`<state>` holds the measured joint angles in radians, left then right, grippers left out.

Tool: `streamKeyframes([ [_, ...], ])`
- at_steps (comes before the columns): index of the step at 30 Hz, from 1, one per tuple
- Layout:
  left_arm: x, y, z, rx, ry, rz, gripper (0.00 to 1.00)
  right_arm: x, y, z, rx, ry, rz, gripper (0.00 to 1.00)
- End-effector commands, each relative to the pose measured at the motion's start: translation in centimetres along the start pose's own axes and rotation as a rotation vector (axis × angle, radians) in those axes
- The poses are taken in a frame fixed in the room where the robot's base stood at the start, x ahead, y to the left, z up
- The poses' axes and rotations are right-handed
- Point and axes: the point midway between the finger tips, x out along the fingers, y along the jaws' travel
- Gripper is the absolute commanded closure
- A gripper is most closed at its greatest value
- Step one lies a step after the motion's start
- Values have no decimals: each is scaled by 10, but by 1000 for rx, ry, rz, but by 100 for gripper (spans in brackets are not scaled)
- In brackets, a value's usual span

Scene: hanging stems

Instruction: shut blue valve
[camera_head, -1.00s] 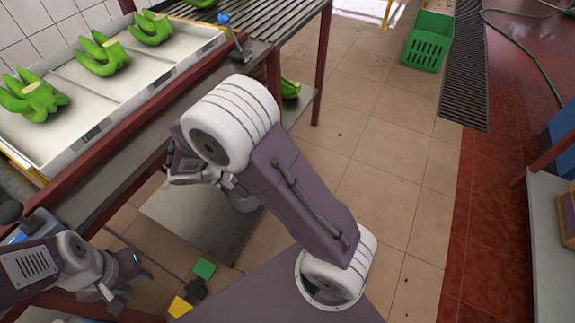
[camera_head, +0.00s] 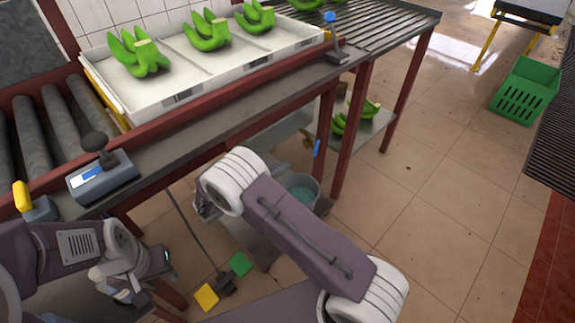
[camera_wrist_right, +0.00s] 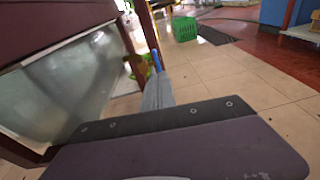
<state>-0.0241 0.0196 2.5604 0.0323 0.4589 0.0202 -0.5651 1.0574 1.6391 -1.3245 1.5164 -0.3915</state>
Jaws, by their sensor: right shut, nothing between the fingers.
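The blue valve handle (camera_head: 317,148) shows under the bench in the head view, beside a brass valve body (camera_head: 308,139). In the right wrist view the blue handle (camera_wrist_right: 156,61) stands upright just beyond my fingertips, with the brass body (camera_wrist_right: 138,68) to its left. Whether the fingers touch the handle is unclear. My right gripper (camera_wrist_right: 158,92) is shut and empty; in the head view my own arm hides it. My left gripper (camera_head: 142,296) is low at the left, away from the valve, and its fingers are too unclear to judge.
The bench (camera_head: 225,118) carries a white tray (camera_head: 180,93) of green bananas. A lever (camera_head: 337,53) with a blue knob stands at its edge. A bucket (camera_head: 303,188) and bananas (camera_head: 338,124) are below. A green crate (camera_head: 525,92) stands at right on open floor.

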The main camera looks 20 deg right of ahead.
Motion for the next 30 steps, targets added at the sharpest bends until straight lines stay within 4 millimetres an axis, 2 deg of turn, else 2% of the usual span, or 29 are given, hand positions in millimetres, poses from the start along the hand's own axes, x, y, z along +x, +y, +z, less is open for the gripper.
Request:
streamKeyframes([
  [1, 6, 0, 0, 0, 1, 0, 64, -1, 5, -7, -34, -25, 20, 100],
  [5, 2, 0, 0, 1, 1, 0, 64, -2, 8, -2, -52, -40, 31, 100],
  [8, 6, 0, 0, 1, 2, 0, 64, 6, 8, -3, -51, -37, 28, 100],
  [11, 13, 0, 1, 1, 1, 0, 64, 23, 7, -4, -50, -37, 25, 100],
  [21, 41, -1, 4, 0, 1, 0, 64, 97, 9, -3, -48, -35, 24, 100],
  [25, 51, -1, 5, 0, 1, 0, 64, 119, 9, -2, -47, -35, 25, 100],
  [30, 57, -1, 6, 0, 1, 0, 64, 135, 11, 1, -47, -35, 26, 100],
])
